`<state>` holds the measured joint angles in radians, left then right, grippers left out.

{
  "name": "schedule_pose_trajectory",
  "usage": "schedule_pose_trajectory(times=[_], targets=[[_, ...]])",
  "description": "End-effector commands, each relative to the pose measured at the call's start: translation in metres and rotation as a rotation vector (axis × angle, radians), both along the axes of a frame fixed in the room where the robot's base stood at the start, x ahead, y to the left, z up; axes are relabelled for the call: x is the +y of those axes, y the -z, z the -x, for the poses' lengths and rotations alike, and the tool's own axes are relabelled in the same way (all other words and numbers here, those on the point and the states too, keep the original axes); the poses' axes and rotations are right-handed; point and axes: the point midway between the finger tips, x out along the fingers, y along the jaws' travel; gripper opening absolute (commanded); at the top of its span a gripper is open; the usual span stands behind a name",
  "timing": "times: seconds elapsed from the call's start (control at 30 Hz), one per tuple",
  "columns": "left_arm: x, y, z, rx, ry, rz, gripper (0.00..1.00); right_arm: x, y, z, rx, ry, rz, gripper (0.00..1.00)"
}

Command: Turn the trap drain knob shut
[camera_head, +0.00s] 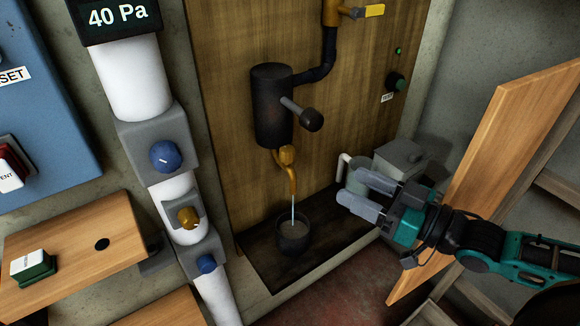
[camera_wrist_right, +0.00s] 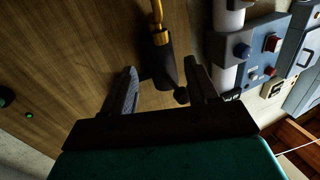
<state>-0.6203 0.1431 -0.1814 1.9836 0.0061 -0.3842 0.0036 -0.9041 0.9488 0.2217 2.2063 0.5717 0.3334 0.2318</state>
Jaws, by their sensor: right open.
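The trap is a black cylinder (camera_head: 272,105) on the wooden panel, with a grey lever ending in a dark ball (camera_head: 311,120). Below it is the orange drain knob (camera_head: 287,155), with a spout (camera_head: 293,182) from which a thin stream runs into a black cup (camera_head: 294,237). My right gripper (camera_head: 352,186) is open and empty, right of the spout and apart from it. In the right wrist view, the trap (camera_wrist_right: 163,68) shows between the open fingers, with the orange drain knob (camera_wrist_right: 160,38) above it. My left gripper is not in view.
A grey box (camera_head: 402,157) and a pale mug-like vessel (camera_head: 357,176) stand close behind my right gripper. A tilted wooden board (camera_head: 490,170) is beside my right arm. A white pipe (camera_head: 130,75) with blue knobs (camera_head: 165,156) stands at left. A yellow-handled valve (camera_head: 370,11) is above.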

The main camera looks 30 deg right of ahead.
Motion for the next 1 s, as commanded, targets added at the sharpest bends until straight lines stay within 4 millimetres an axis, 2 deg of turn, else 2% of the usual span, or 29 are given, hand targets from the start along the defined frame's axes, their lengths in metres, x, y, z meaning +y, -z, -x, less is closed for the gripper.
schedule_pose_trajectory(times=[0.27,1.0], targets=[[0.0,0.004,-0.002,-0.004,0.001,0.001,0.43,0.003,0.0,-0.01,-0.017,-0.004,0.042,0.59],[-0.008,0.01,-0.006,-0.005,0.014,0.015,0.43,0.038,0.0,-0.077,-0.016,-0.003,0.039,0.59]])
